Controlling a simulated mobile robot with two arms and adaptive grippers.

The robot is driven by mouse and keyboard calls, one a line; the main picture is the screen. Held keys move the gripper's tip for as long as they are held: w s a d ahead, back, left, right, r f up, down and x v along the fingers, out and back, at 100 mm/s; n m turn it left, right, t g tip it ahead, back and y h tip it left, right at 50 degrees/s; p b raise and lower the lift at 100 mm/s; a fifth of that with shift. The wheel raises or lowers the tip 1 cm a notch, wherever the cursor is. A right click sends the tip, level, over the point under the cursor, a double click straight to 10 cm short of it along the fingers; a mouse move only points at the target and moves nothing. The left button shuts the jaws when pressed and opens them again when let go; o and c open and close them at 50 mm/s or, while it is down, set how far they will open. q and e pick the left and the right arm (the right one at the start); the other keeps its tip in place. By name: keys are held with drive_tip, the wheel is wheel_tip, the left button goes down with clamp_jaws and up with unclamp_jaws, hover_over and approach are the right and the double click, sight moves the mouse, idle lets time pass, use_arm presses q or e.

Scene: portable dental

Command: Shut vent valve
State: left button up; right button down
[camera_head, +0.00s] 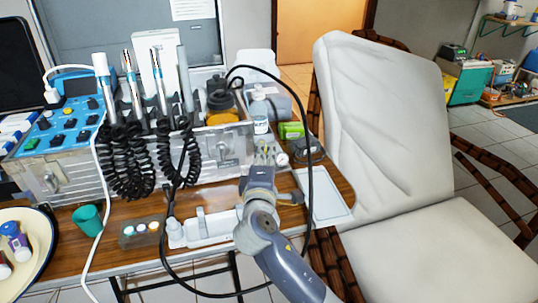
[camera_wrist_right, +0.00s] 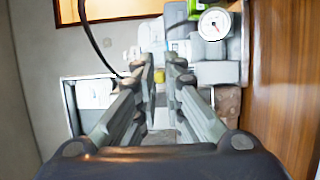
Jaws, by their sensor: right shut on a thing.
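My right gripper (camera_head: 266,155) reaches over the wooden table to the right end of the metal dental unit (camera_head: 218,152). In the right wrist view its two fingers (camera_wrist_right: 160,72) are close together, with a narrow gap. They are shut on a small part that I take to be the vent valve; the fingers hide most of it, so its position cannot be told. A round white pressure gauge (camera_wrist_right: 213,25) sits just right of the fingertips on a grey block. My left gripper is not in view.
A black hose (camera_head: 310,120) loops around my right arm. Handpieces with coiled black cords (camera_head: 125,165) stand left of it. A white tray (camera_head: 325,197), a green box (camera_head: 291,130) and a teal cup (camera_head: 88,219) are on the table. A padded chair (camera_head: 380,120) stands right.

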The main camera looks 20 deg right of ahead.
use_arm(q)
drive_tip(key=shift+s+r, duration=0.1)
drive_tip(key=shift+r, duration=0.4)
use_arm(e)
drive_tip(key=shift+a+m+h, duration=0.15)
drive_tip(key=shift+m+h, duration=0.15)
drive_tip(key=shift+h, duration=0.1)
drive_tip(key=c, duration=1.7)
unclamp_jaws()
drive_tip(key=shift+w, duration=0.1)
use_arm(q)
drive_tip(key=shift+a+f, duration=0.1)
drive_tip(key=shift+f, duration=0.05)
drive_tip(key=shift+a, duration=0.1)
